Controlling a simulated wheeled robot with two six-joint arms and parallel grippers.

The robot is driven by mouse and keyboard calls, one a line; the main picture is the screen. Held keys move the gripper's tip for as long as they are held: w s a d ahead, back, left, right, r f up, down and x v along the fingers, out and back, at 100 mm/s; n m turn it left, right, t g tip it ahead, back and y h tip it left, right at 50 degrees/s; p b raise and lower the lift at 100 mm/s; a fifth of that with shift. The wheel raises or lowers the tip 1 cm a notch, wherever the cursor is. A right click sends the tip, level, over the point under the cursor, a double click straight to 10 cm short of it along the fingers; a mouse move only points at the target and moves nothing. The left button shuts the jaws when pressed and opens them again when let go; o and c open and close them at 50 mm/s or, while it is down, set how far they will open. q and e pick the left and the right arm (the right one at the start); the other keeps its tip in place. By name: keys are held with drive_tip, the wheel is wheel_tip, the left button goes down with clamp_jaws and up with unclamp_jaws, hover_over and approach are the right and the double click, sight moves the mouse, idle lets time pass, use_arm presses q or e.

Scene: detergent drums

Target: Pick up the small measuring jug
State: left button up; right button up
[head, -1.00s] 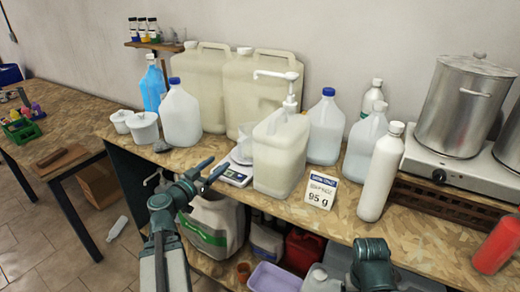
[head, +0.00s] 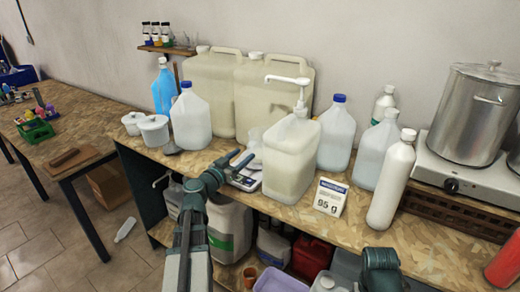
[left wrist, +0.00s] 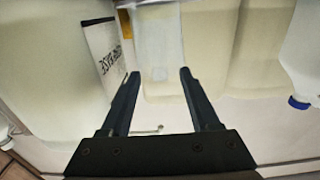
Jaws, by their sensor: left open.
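The small measuring jug (head: 254,141) is clear and pale. In the head view it stands at the digital scale (head: 245,180), partly hidden by the big pump canister (head: 290,155). In the left wrist view, which looks upside down, a pale translucent vessel that seems to be the jug (left wrist: 160,50) lies beyond the fingertips, between their lines. My left gripper (head: 242,158) is open and empty, just left of the jug and above the scale. The left gripper's fingers (left wrist: 157,75) show apart in the wrist view. My right gripper's fingers are not visible; only part of that arm shows at the bottom.
The pump canister stands close on the right of the jug. A blue-capped jug (head: 190,118) and two white tubs (head: 153,131) stand to the left. Large canisters (head: 272,98) stand behind. A price card (head: 330,197) and a white bottle (head: 391,182) are further right.

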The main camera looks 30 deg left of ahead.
sight(249, 153)
use_arm(q)
drive_tip(key=w, duration=0.3)
drive_tip(key=w+f, duration=0.1)
drive_tip(key=w, duration=0.1)
drive_tip(key=shift+d+b, duration=0.2)
drive_tip(key=shift+b, duration=0.2)
clamp_jaws()
idle(1.0)
